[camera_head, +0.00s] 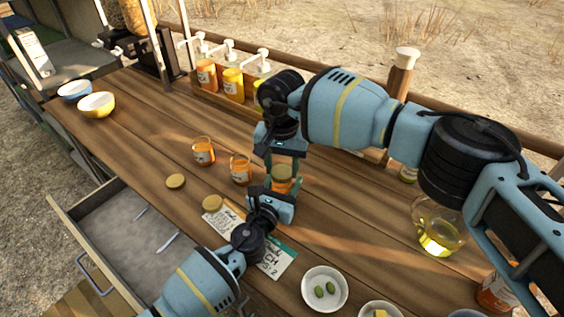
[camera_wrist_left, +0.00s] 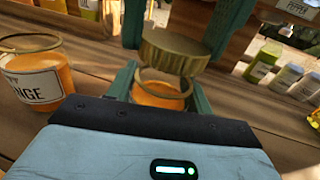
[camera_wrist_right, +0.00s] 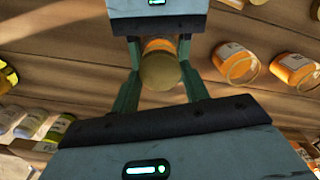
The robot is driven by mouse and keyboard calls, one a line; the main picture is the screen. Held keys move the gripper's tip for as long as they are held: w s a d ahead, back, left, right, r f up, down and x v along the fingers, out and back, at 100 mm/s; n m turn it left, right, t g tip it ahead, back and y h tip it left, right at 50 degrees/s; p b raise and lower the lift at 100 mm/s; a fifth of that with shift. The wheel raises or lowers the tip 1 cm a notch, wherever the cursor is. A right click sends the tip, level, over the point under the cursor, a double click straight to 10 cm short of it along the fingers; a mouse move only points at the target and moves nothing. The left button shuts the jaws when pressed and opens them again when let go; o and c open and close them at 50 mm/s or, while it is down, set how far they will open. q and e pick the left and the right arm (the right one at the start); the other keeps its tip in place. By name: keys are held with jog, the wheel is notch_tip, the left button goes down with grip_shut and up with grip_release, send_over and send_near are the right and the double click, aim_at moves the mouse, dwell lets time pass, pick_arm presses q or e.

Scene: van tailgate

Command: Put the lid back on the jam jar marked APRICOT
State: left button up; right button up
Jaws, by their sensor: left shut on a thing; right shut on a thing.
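My left gripper (camera_head: 281,190) is shut on an open glass jar (camera_wrist_left: 160,97) of orange jam, upright at the table. Its label is hidden, so I cannot tell whether it reads APRICOT. My right gripper (camera_head: 284,163) comes from above and is shut on a gold lid (camera_wrist_left: 174,53). The lid is just above the jar mouth, slightly tilted, with a small gap in the left wrist view. In the right wrist view the lid (camera_wrist_right: 160,71) covers much of the jar. An open jar labelled with letters ending "NGE" (camera_wrist_left: 35,84) stands beside it.
Another open jar (camera_head: 203,152) stands farther left. Two loose lids (camera_head: 175,181) (camera_head: 212,202) lie near the open drawer (camera_head: 120,225). Cards (camera_head: 275,257), a white bowl with green items (camera_head: 324,289) and an oil jug (camera_head: 438,228) are nearby. Pump bottles (camera_head: 233,84) stand behind.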

jog(key=shift+f, duration=0.55)
dwell(0.5)
